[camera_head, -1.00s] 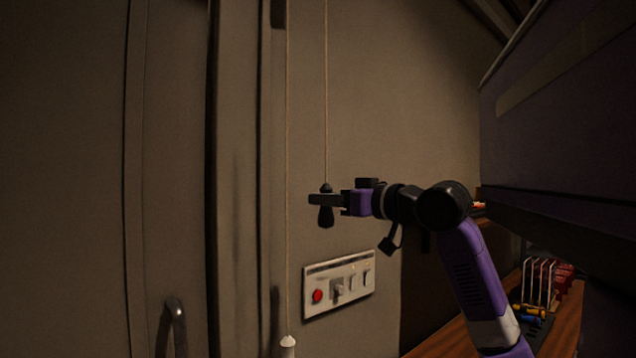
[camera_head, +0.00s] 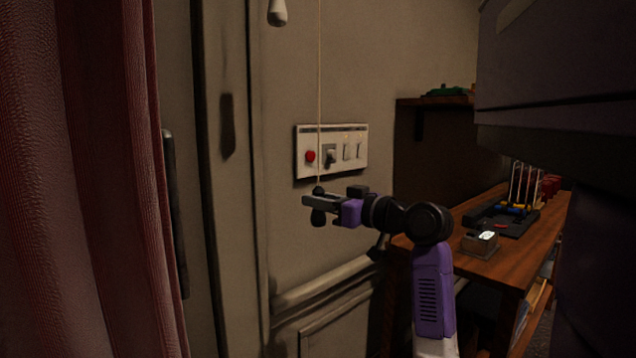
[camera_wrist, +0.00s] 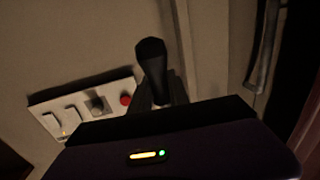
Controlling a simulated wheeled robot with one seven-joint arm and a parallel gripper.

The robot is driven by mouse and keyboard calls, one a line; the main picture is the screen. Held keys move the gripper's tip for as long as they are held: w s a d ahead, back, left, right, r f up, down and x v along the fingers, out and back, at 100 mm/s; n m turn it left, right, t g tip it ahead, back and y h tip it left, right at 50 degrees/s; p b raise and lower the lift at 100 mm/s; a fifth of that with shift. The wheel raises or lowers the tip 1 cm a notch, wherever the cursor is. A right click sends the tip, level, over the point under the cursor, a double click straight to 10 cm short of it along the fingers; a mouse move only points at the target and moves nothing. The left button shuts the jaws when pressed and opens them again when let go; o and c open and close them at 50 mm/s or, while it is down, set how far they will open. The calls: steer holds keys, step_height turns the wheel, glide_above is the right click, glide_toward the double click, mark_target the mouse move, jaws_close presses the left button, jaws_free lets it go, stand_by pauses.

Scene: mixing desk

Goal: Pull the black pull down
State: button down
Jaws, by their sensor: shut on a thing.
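The black pull (camera_head: 318,217) hangs at the end of a thin cord (camera_head: 319,90) in front of the wall. My gripper (camera_head: 312,201) is shut on the black pull, with the pull's top just above the fingers and its rounded bottom below them. The cord runs straight up from it, past the switch panel.
A switch panel (camera_head: 334,151) with a red button is on the wall above my gripper. A white pull (camera_head: 277,12) hangs at the top left. A red curtain (camera_head: 110,180) covers the left side. A wooden desk (camera_head: 505,250) with small items stands at right.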

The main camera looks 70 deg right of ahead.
step_height(320, 180, down, 8)
steer(key=b, duration=0.3)
steer(key=shift+r, duration=0.25)
steer(key=c, duration=1.3)
jaws_free()
steer(key=shift+o, duration=0.2)
steer(key=shift+s, duration=0.1)
steer(key=v, duration=0.7)
steer(key=shift+s+a+p, duration=0.15)
steer(key=shift+s+p, duration=0.2)
steer(key=shift+p, duration=0.05)
